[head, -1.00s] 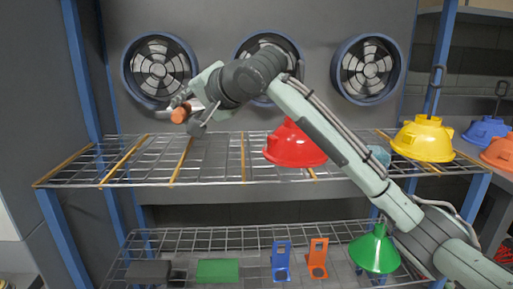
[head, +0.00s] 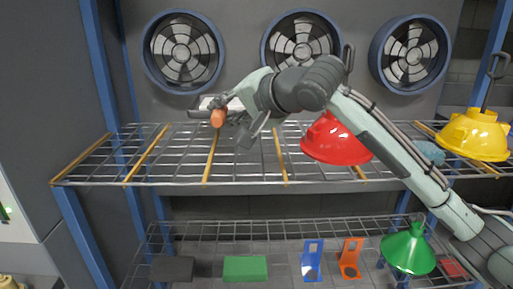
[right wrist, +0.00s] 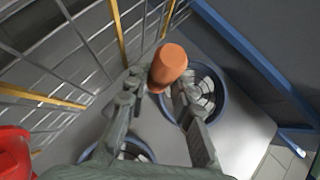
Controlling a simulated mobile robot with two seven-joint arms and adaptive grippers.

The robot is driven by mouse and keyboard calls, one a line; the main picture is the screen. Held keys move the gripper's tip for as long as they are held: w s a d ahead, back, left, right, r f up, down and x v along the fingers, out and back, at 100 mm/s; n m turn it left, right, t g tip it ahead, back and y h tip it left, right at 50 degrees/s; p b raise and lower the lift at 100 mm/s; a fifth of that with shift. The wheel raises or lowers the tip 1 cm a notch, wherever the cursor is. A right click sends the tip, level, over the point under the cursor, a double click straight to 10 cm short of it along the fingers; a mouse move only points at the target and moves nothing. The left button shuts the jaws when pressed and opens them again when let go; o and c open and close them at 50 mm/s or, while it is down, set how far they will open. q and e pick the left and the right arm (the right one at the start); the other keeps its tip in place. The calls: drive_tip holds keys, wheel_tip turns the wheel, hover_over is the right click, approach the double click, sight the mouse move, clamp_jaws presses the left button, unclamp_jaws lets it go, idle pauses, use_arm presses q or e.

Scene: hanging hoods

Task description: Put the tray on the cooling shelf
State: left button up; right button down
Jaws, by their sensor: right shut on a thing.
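The upper wire shelf (head: 180,170), with yellow divider strips and round fans behind it, fits the cooling shelf. My right gripper (head: 218,112) is over its left half, near the fans. It is shut on a short orange-brown cylinder (head: 218,118). In the right wrist view the cylinder (right wrist: 168,66) sits between the fingertips (right wrist: 165,85), and it looks held above the wires. I cannot make out a tray in either view. My left gripper is not in view.
A red hood (head: 336,142) and a yellow hood (head: 475,135) are at the upper shelf's right half. The lower rack (head: 210,235) holds a dark block (head: 172,268), a green block (head: 245,268), blue and orange brackets and a green hood (head: 408,249). The upper shelf's left half looks clear.

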drive_tip(key=d+f, duration=0.1)
drive_tip(key=s+d, duration=0.1)
drive_tip(key=s+d+f, duration=0.1)
drive_tip(key=d, duration=0.1)
drive_tip(key=shift+d+f, duration=0.1)
drive_tip(key=shift+f, duration=0.2)
drive_tip(key=shift+s+d+f, duration=0.15)
drive_tip(key=shift+s+d, duration=0.05)
wheel_tip(320, 180, down, 3)
drive_tip(key=shift+f, duration=0.55)
drive_tip(key=c, duration=1.6)
unclamp_jaws()
drive_tip(key=shift+f, duration=0.15)
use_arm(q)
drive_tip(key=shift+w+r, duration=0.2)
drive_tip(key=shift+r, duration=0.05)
use_arm(e)
drive_tip(key=shift+s+d, duration=0.1)
